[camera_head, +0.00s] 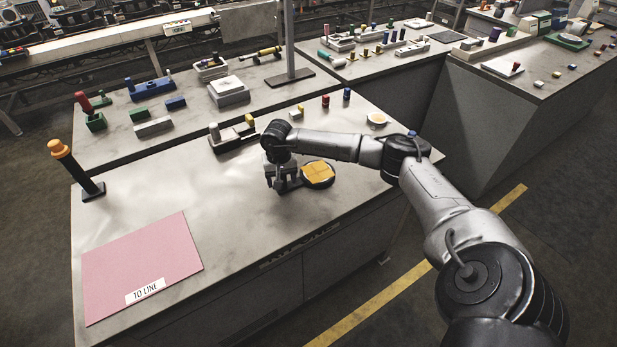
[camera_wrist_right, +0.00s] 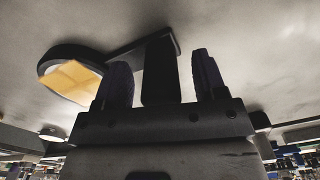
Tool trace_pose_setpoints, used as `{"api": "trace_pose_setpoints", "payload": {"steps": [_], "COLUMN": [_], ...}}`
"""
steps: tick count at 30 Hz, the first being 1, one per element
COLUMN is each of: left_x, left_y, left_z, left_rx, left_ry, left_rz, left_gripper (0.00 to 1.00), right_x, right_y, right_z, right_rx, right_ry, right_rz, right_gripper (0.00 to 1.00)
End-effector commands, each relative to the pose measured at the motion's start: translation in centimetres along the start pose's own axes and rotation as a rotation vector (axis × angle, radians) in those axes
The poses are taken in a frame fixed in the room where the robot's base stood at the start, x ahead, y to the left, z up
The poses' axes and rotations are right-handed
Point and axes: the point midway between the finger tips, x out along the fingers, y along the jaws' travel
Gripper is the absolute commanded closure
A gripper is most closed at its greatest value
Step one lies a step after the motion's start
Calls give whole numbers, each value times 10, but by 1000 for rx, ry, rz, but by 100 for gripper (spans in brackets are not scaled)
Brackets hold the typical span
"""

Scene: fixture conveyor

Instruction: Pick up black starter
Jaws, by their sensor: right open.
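A black upright piece (camera_wrist_right: 160,72), which looks like the black starter, stands on the table between my two fingers in the right wrist view. A flat dark foot shows at its table end. My right gripper (camera_wrist_right: 162,78) is open, with one finger on each side of it and gaps showing. In the head view my right gripper (camera_head: 283,184) points down at the table beside a round dark dish with a yellow-orange top (camera_head: 318,173). This dish (camera_wrist_right: 72,80) also shows left of the fingers in the wrist view. My left gripper is not in view.
A pink mat marked "TO LINE" (camera_head: 145,265) lies at the table's front left, with clear table between. A black post with an orange top (camera_head: 75,168) stands at the left edge.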

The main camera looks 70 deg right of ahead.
Motion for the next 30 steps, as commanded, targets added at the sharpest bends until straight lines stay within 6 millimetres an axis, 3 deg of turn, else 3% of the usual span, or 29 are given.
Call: {"api": "trace_pose_setpoints", "payload": {"steps": [2, 20, 30], "left_x": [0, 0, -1], "left_y": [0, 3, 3], "left_z": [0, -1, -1], "left_rx": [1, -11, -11], "left_ry": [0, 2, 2], "left_rz": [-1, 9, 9], "left_gripper": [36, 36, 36], "right_x": [0, -1, -5], "right_y": [0, 0, 0], "right_z": [0, 0, 0], "right_rx": [0, 0, 0], "right_ry": [0, 0, 1], "right_rz": [0, 0, -1], "right_gripper": [35, 92, 92]}}
